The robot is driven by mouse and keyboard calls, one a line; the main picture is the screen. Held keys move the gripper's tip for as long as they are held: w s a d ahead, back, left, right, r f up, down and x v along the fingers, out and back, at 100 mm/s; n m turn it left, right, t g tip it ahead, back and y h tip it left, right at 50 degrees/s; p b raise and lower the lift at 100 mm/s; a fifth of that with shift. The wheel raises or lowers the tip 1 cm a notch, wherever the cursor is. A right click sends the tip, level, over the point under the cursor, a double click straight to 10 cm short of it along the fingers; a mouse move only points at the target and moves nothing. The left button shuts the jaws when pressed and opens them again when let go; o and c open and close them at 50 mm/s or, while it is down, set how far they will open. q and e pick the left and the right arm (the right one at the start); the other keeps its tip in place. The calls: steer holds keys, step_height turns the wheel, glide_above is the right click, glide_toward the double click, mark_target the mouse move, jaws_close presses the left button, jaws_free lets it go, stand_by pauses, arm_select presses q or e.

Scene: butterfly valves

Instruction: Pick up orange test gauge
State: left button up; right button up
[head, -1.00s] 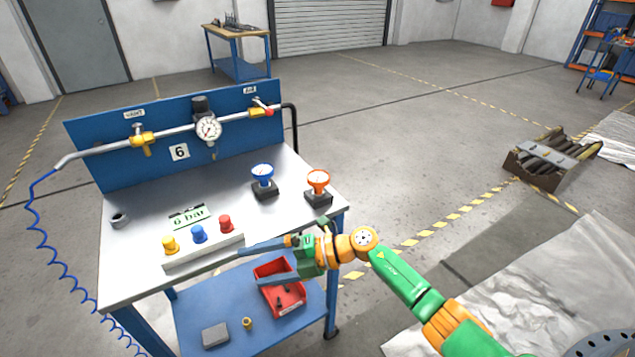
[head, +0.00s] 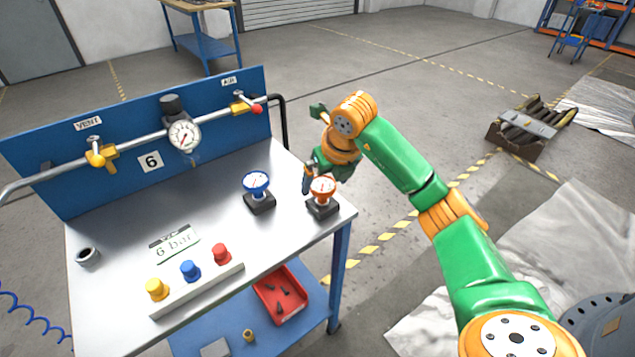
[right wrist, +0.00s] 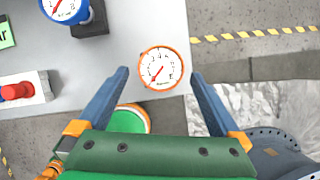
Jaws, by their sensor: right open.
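The orange test gauge (head: 322,187) stands upright on a dark base at the right edge of the metal bench top. In the right wrist view the gauge's round white dial (right wrist: 162,68) lies just past and between my fingertips. My right gripper (head: 308,180) is at the gauge's far left side in the head view; its fingers partly overlap or lie behind it. In the right wrist view the gripper (right wrist: 160,75) is open and empty, with a finger on either side of the dial. I cannot tell whether a finger touches it. My left gripper is not in view.
A blue gauge (head: 257,185) stands on the bench left of the orange one. Yellow, blue and red plugs (head: 190,271) sit on a strip at the front. A blue panel (head: 55,168) with a pipe and valves rises behind. A red bin (head: 281,294) sits on the lower shelf.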

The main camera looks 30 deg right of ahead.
mark_target(324, 185)
steer(key=x, duration=0.4)
steer(key=shift+s+p, duration=0.1)
steer(key=shift+p, duration=0.3)
steer(key=shift+w+f, duration=0.2)
steer(key=shift+w, duration=0.05)
steer(key=shift+s+r, duration=0.1)
steer(key=shift+s, duration=0.1)
steer(key=c, duration=1.2)
steer(key=shift+w, duration=0.1)
steer(key=shift+r, duration=0.1)
